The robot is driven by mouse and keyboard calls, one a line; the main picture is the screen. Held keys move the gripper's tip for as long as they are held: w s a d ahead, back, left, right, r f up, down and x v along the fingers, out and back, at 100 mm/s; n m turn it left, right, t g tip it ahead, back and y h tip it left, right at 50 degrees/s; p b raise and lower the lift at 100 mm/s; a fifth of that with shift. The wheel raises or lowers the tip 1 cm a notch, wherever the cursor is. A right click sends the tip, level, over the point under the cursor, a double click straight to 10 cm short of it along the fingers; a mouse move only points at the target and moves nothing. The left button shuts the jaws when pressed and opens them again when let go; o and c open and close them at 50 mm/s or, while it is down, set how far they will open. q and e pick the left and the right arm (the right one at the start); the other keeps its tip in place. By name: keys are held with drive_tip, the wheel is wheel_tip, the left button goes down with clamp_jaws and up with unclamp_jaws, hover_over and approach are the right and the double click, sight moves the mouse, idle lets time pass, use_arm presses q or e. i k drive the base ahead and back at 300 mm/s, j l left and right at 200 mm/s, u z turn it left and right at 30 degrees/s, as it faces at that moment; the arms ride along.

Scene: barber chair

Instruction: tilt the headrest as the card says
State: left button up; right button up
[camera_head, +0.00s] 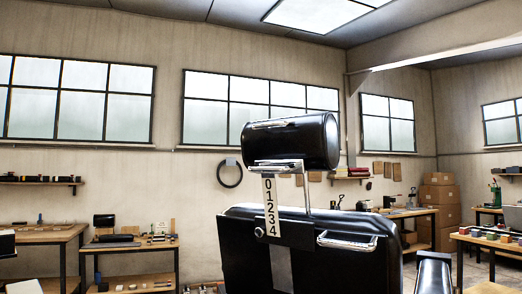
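The black barber chair's backrest (315,250) stands at the centre right. Its black cylindrical headrest (290,142) sits above it on a metal bracket, with a chrome bar (275,123) along its upper front. A chrome handle (346,241) is on the backrest's upper right. I see no separate instruction card.
Workbenches with small items stand on the left (130,245) and right (490,242). Cardboard boxes (438,205) are stacked at the back right. A black ring (230,173) hangs on the wall. The space around the headrest looks clear.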

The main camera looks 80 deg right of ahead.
sight(314, 138)
drive_tip(key=z, duration=2.8)
